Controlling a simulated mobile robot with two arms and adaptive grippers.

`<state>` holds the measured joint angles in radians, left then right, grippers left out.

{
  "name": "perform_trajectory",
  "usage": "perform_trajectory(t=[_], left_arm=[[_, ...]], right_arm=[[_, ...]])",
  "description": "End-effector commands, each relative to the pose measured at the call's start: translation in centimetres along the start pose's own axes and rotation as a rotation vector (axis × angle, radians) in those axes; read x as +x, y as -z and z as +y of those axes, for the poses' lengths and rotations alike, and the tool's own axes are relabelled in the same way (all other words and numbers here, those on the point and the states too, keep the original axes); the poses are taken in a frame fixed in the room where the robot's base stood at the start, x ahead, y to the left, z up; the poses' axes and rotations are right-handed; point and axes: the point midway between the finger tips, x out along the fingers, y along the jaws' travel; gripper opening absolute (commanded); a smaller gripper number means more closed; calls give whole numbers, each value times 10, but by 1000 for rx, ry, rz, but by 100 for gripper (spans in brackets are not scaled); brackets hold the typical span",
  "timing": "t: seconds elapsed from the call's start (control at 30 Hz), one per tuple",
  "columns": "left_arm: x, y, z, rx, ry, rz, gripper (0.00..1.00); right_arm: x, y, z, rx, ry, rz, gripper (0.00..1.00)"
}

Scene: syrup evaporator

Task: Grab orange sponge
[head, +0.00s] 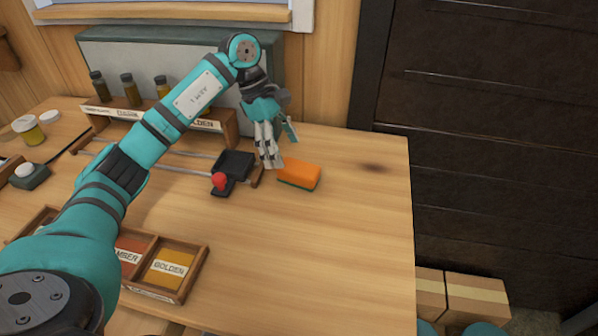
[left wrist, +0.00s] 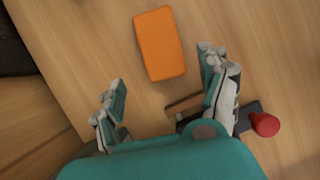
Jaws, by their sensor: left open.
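The orange sponge (head: 299,175) lies flat on the wooden table and shows a dark green underside in the head view. In the left wrist view the sponge (left wrist: 159,43) lies ahead of the fingertips, between their lines and nearer the right finger. My left gripper (head: 274,152) hangs over the table just left of and behind the sponge. In the left wrist view its two fingers are spread apart with nothing between them, so the left gripper (left wrist: 163,72) is open. It does not appear to touch the sponge. My right gripper is not in view.
A black slider with a red knob (head: 219,181) sits left of the sponge on a rail. A wooden rack with bottles (head: 128,90) stands at the back left. A divided wooden tray (head: 198,281) is at the front. The table is clear in front of the sponge; its right edge is nearby.

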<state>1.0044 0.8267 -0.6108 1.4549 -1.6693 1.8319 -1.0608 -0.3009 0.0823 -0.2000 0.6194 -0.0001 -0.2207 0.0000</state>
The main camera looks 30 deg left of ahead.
Motion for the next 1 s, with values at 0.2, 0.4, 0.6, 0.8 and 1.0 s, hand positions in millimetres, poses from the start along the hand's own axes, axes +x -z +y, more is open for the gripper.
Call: perform_trajectory(t=[0.2, 0.4, 0.6, 0.8, 1.0], left_arm=[[33, 0, -7, 0, 5, -1, 77], [46, 0, -6, 1, 1, -1, 77], [46, 1, -6, 1, 1, 0, 74], [46, 1, -6, 0, 1, 0, 48], [46, 1, -6, 0, 1, 0, 22]], right_arm=[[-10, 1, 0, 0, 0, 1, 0], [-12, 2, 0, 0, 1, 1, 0], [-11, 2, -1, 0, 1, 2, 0], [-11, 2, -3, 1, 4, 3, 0], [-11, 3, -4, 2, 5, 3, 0]])
